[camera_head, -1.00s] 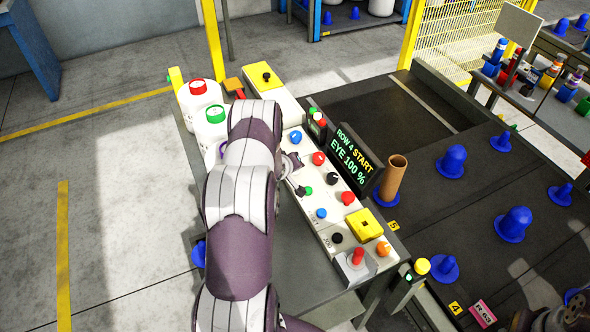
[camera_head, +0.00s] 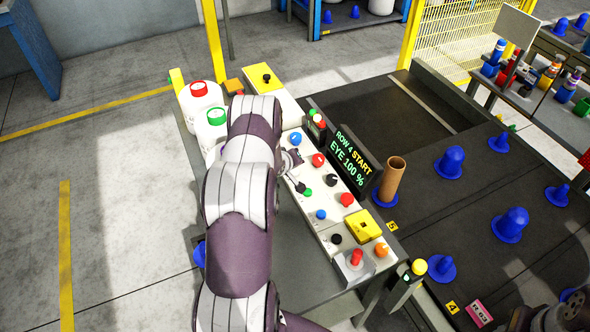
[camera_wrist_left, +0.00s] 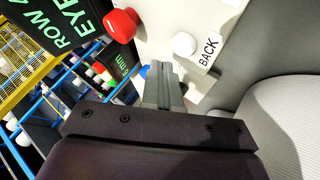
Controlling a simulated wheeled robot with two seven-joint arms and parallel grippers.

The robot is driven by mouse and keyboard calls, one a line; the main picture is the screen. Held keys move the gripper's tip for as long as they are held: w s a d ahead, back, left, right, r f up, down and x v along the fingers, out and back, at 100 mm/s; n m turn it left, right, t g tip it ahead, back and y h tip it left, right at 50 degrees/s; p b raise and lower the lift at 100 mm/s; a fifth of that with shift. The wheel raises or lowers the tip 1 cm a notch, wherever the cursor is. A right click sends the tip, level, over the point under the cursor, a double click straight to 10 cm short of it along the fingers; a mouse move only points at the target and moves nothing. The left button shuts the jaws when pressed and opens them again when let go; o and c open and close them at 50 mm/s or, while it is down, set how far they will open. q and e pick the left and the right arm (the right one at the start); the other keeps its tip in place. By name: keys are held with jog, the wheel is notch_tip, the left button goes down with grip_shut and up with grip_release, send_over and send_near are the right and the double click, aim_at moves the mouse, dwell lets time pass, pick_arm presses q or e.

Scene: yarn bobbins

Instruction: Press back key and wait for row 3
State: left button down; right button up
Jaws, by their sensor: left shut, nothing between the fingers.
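The white back key (camera_wrist_left: 184,44) is a round button on the pale panel, with a BACK label (camera_wrist_left: 209,48) beside it in the left wrist view. My left gripper (camera_wrist_left: 163,72) is shut and empty. Its fingertips appear just below the key in that view; I cannot tell whether they touch it. In the head view my left gripper (camera_head: 293,158) is over the control panel, and the key is not distinguishable there. The display (camera_head: 350,160) reads "ROW 4 START" and "EYE 100 %".
A red button (camera_head: 318,160) and a blue button (camera_head: 295,138) are close to my left gripper. A yellow box (camera_head: 363,226) and a red push button (camera_head: 356,257) stand lower on the panel. A brown tube (camera_head: 392,180) stands on a blue peg right of the display.

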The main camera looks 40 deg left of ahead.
aim_at(293, 173)
pick_arm(q)
notch_tip(293, 173, up, 4)
jog(key=p, duration=0.3)
jog(key=shift+r, duration=0.25)
jog(key=shift+f, duration=0.1)
jog(key=shift+s, duration=0.1)
dwell(3.6)
